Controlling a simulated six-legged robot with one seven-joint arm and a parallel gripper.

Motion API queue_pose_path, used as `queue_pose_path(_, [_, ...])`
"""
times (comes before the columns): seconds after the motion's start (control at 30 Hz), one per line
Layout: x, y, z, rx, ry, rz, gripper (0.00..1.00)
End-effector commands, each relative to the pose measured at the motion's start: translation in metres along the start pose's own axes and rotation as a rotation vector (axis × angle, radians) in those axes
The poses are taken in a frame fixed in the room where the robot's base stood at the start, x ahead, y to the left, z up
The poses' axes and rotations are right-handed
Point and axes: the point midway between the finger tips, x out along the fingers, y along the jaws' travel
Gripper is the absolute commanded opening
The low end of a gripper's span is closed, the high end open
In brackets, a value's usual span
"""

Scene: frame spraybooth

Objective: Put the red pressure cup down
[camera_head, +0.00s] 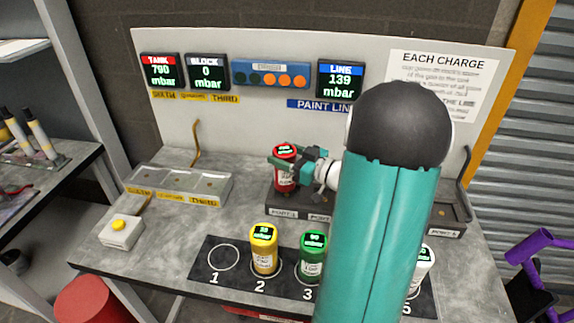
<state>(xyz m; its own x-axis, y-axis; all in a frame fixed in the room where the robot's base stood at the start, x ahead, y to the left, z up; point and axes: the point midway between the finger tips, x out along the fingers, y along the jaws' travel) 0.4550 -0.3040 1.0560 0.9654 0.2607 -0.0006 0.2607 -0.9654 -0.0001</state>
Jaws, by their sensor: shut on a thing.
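The red pressure cup (285,178) is upright at the left end of the dark port block (284,211), behind the PORT 1 label. My gripper (286,164) is shut on the cup from the right. Whether the cup's base touches the block or hangs just above it I cannot tell. The cup's small display is lit but too small to read. My teal arm comes from the lower right and hides the middle of the port block.
A numbered mat (207,276) at the front has an empty circle 1, a yellow cup (264,252) on 2, a green cup (312,260) on 3 and a white cup (424,268) near 5. A clear-lidded box (178,186) and yellow button (119,226) stand left. Panel displays read TANK 790, BLOCK 0, LINE 139 mbar.

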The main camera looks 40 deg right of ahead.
Motion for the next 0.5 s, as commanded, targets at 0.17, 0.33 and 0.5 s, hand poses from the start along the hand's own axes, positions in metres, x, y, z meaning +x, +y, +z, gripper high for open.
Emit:
queue_pose_path(0.17, [-0.001, 0.008, 0.008, 0.000, 0.003, 0.000, 0.00])
queue_pose_path(0.33, [-0.001, 0.008, 0.032, 0.001, 0.003, -0.001, 0.00])
queue_pose_path(0.5, [-0.001, 0.007, 0.037, -0.003, 0.004, 0.000, 0.00])
